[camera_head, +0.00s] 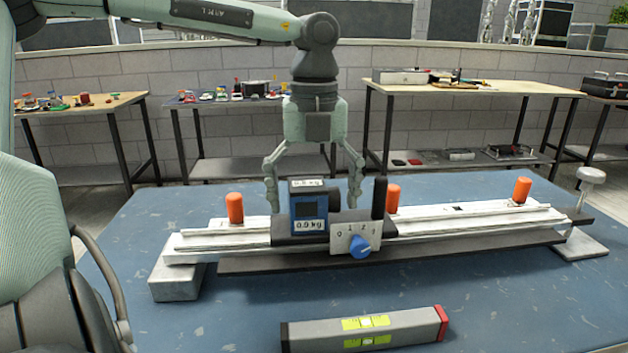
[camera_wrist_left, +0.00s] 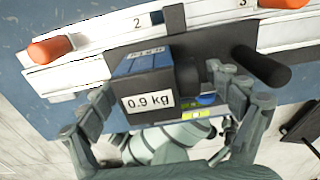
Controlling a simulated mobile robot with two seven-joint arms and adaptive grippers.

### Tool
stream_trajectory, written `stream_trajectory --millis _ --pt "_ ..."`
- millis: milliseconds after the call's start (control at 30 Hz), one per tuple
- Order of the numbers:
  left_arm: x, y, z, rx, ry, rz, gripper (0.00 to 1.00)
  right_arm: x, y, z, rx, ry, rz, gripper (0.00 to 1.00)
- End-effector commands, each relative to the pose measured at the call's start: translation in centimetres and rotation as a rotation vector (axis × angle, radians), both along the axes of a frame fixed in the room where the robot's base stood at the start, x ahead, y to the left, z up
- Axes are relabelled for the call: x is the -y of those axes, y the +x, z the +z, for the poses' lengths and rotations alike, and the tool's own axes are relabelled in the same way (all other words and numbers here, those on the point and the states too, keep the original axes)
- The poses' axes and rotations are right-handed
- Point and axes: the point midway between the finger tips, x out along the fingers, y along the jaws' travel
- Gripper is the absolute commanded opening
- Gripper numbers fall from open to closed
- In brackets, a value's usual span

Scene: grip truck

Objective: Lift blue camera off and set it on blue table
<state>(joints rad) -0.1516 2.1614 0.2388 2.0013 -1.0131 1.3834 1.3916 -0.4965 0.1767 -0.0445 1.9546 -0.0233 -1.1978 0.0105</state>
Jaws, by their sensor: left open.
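The blue camera (camera_head: 309,207), a small blue and black box with a lens, sits on the black carriage (camera_head: 305,238) of a white slider rail (camera_head: 450,218) on the blue table (camera_head: 240,308). My left gripper (camera_head: 314,190) points down over it, open, with one finger on each side of the camera. In the left wrist view the camera (camera_wrist_left: 150,93), labelled "0.9 kg", lies between the open fingers (camera_wrist_left: 165,112), with a gap on the lens side. I cannot tell whether the fingers touch it. My right gripper does not show.
A black upright handle (camera_head: 379,198) and a blue knob (camera_head: 360,247) stand right of the camera. Orange pegs (camera_head: 235,208) rise from the rail. A grey spirit level (camera_head: 365,329) lies at the front. The table's left front is bare.

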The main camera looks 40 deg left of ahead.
Motion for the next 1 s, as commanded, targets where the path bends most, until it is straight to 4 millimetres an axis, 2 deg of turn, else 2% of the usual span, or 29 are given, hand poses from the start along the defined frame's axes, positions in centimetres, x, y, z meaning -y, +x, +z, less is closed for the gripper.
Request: stream_trajectory --millis 267,300,967,1000 --pt "0.0 0.0 -0.25 0.0 0.0 0.0 0.91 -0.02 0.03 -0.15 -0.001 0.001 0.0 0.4" --pt "0.0 0.0 -0.24 0.0 0.0 0.0 0.88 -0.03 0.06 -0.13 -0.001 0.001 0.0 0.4" --pt "0.0 0.02 -0.19 0.001 -0.001 -0.001 0.06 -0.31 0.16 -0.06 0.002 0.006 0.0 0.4" --pt "0.0 0.03 -0.19 0.001 -0.001 0.0 0.62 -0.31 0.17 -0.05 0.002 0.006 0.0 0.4"
